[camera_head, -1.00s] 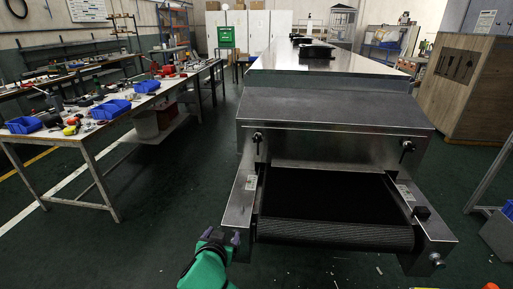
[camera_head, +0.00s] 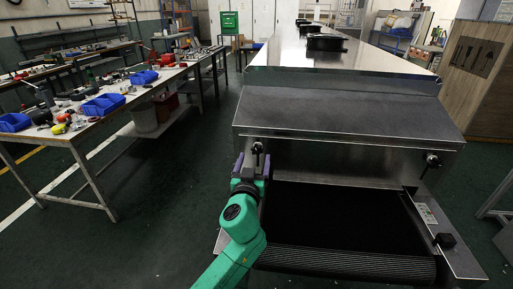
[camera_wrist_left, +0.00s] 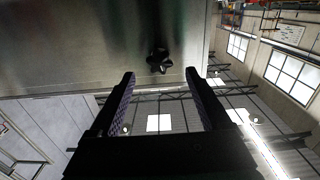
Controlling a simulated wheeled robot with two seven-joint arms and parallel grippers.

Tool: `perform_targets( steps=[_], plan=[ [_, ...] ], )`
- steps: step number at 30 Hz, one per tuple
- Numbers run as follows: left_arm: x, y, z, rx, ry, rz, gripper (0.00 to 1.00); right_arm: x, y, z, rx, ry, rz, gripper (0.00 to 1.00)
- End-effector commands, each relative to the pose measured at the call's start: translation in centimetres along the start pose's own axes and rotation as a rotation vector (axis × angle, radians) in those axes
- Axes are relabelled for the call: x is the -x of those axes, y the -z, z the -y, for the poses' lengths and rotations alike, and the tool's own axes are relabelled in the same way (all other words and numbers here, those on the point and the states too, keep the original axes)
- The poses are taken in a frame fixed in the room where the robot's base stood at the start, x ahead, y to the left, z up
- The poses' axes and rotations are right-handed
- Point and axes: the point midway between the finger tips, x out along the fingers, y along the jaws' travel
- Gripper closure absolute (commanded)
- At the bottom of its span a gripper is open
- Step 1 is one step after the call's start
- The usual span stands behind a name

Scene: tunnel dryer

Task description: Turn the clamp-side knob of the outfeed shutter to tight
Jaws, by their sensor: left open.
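The dryer's end wall carries two dark knobs above the belt opening. The left knob (camera_head: 257,148) sits just beyond my left gripper (camera_head: 251,163); the right knob (camera_head: 431,160) is at the opening's other side. I cannot tell which is the clamp-side one, nor its setting. My left gripper is open, its purple-padded fingers reaching up towards the left knob. In the left wrist view the dark lobed knob (camera_wrist_left: 158,60) lies ahead of and between the fingertips (camera_wrist_left: 160,74), with nothing gripped. The shutter itself is not clearly distinguishable in the dark opening. My right gripper is out of view.
The dark conveyor belt (camera_head: 345,225) lies below the opening, between metal side rails. A black block (camera_head: 445,240) sits on the right rail (camera_head: 430,213). A workbench (camera_head: 70,137) with blue bins and tools stands left, with open floor between.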

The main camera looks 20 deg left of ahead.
Motion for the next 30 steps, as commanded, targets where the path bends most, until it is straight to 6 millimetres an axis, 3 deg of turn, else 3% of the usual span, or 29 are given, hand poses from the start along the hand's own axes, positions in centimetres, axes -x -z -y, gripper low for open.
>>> perform_targets(
  steps=[3,6,15,16,17,22,30],
  plan=[
    [-2.8,0.2,0.0,-0.003,0.001,-0.001,0.19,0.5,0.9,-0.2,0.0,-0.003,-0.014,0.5],
    [-4.2,0.1,0.0,-0.001,0.001,0.0,0.19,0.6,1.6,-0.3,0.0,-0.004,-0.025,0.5],
    [-4.8,-0.1,0.0,0.0,0.0,0.002,0.19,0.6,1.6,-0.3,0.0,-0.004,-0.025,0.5],
    [-4.8,-0.1,0.0,0.0,0.0,0.002,0.23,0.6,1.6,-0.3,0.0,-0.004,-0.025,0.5],
    [-4.8,-0.1,0.0,0.0,0.0,0.002,0.34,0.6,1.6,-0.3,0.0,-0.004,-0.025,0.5],
    [-4.8,-0.1,0.0,0.0,0.0,0.002,0.99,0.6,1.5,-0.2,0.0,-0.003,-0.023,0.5],
    [-4.8,-0.1,0.0,-0.018,0.0,0.002,1.0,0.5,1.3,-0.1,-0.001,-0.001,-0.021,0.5]
  ],
)
